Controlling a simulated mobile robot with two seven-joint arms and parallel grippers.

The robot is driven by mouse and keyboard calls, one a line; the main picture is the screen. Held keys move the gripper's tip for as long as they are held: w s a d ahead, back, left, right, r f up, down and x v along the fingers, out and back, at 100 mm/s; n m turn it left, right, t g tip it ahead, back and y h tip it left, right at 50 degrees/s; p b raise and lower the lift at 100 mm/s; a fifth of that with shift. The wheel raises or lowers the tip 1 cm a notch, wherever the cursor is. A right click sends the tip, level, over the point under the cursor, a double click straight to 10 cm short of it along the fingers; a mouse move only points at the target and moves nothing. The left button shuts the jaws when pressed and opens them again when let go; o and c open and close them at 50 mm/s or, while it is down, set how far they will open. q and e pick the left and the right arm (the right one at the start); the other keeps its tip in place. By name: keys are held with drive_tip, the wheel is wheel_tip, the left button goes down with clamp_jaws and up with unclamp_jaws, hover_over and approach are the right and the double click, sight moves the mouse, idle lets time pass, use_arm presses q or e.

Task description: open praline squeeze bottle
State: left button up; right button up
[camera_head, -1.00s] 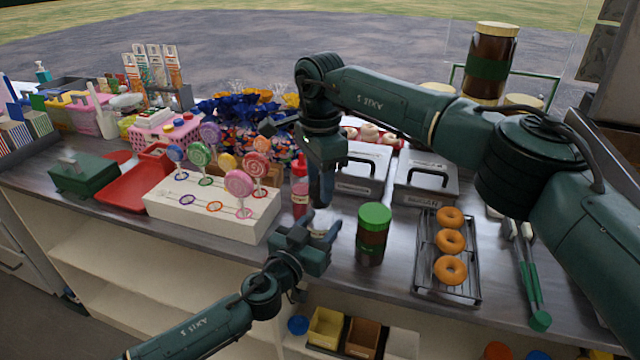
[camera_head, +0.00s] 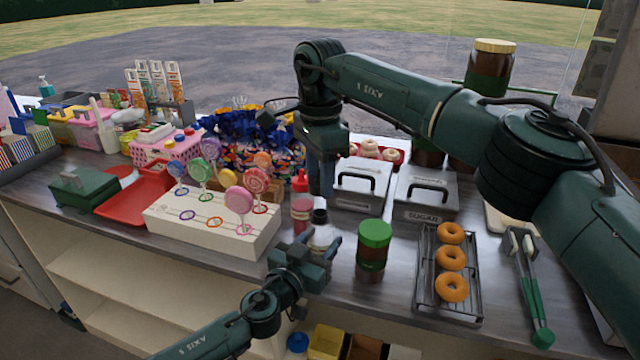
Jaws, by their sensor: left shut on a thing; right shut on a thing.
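The praline squeeze bottle (camera_head: 321,236) stands upright at the counter's front, pale-bodied with a dark top (camera_head: 319,216). I cannot tell whether that top is an open neck. My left gripper (camera_head: 322,252) is shut on its lower body, which the fingers partly hide. My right gripper (camera_head: 319,190) points down just above the bottle, apart from the dark top. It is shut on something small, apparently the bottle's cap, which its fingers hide.
A red-capped bottle (camera_head: 302,212) stands close on the left. A green-lidded jar (camera_head: 374,238) stands on the right, near a rack (camera_head: 427,290) of doughnuts. A white lollipop stand (camera_head: 200,228) is at left, and lidded metal tins (camera_head: 361,187) are behind.

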use_arm(q)
drive_tip(key=o, duration=1.5)
drive_tip(key=shift+c, duration=0.2)
